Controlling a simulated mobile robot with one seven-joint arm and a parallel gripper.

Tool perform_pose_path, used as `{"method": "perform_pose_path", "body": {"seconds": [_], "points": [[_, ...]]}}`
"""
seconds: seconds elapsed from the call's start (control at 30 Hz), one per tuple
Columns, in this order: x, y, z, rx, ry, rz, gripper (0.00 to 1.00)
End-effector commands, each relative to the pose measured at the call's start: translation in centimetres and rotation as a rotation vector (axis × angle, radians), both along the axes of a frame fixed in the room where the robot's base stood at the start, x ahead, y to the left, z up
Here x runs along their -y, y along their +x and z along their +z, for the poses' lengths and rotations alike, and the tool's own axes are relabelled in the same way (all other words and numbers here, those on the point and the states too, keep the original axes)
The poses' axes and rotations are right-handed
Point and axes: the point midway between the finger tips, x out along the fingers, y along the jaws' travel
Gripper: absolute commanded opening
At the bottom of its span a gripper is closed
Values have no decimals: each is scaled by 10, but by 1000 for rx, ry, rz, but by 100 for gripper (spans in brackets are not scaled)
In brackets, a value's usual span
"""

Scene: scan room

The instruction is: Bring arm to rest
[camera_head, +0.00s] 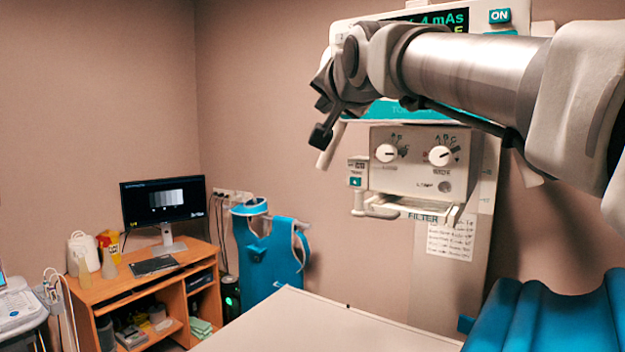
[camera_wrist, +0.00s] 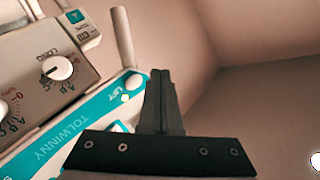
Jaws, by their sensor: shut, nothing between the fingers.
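My arm reaches in from the right in the head view, in front of the X-ray machine (camera_head: 410,170). My gripper (camera_head: 320,137) is at the arm's left end, raised above the table level and left of the machine's knob panel. In the wrist view my gripper (camera_wrist: 161,75) has its two fingers together with nothing between them. The machine's panel (camera_wrist: 50,75) with a knob and teal trim fills the left of that view. The fingers appear close to the teal edge there; I cannot tell the exact gap.
A pale table (camera_head: 310,325) spans the lower middle, with a blue cushion (camera_head: 550,318) at right. A wooden desk (camera_head: 145,285) with a monitor (camera_head: 163,203) stands at left. A blue apron (camera_head: 268,255) hangs by the wall. Space left of my gripper looks clear.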

Motion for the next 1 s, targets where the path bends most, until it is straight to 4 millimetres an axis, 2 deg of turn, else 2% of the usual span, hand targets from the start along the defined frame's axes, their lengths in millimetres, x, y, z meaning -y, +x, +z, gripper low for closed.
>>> {"method": "perform_pose_path", "body": {"seconds": [0.13,0.27,0.47,0.7,0.8,0.9,1.0], "points": [[14,-14,-26,-57,-56,-11,0],[37,-44,-79,-171,-164,-19,0],[71,-109,-176,-378,-341,3,0],[101,-202,-292,-628,-514,83,0],[108,-237,-332,-714,-566,125,0],[112,-264,-362,-777,-600,162,0],[114,-281,-379,-816,-619,186,0]]}}
